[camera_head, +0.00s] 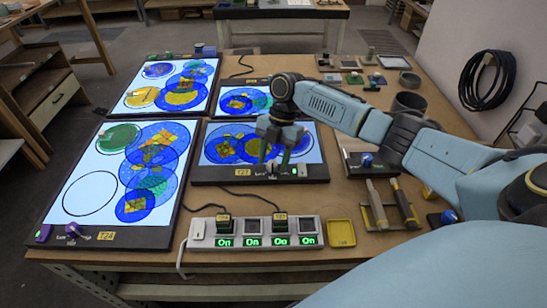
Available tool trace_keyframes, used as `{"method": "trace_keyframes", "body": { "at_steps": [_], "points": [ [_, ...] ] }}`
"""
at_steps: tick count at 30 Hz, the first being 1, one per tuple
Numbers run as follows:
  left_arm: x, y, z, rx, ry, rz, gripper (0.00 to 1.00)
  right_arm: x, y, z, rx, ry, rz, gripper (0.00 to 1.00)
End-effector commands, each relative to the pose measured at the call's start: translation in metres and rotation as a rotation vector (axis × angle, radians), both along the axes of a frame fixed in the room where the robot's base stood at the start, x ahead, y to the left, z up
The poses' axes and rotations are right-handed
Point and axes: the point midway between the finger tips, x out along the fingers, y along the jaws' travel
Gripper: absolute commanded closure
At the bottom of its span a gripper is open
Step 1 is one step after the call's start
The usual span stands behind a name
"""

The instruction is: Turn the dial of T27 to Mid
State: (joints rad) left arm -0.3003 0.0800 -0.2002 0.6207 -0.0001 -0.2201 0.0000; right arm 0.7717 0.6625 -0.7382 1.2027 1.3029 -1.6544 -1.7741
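The T27 light panel (211,180) is the lit board near the table's middle, with blue, yellow and green glass pieces on it. Its yellow T27 label (243,173) is on the dark front edge, with small Low and Mid lettering to the right of it. My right gripper (274,160) points down over the right part of that front edge, fingers apart. The dial of T27 is largely hidden by the fingers, so its setting and any contact with it cannot be made out. My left gripper is out of view.
The T28 panel (88,238) with its own dial (72,230) lies at left. Further lit panels are behind. A power strip (256,243) with green On displays and a yellow tray (341,233) are in front. Tools (376,207) lie at right.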

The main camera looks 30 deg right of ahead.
Motion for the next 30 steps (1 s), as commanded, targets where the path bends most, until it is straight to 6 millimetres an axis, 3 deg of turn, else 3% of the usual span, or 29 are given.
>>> {"method": "trace_keyframes", "body": {
  "at_steps": [10, 24, 30],
  "points": [
    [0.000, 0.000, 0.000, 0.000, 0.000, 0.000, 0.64, 0.003, -0.004, 0.011, 0.000, -0.001, 0.000, 0.52],
    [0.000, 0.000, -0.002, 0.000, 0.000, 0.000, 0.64, 0.020, -0.036, 0.100, 0.000, -0.003, -0.001, 0.52],
    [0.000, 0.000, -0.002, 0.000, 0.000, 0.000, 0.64, 0.024, -0.044, 0.120, 0.000, -0.001, 0.000, 0.52]
  ]
}}
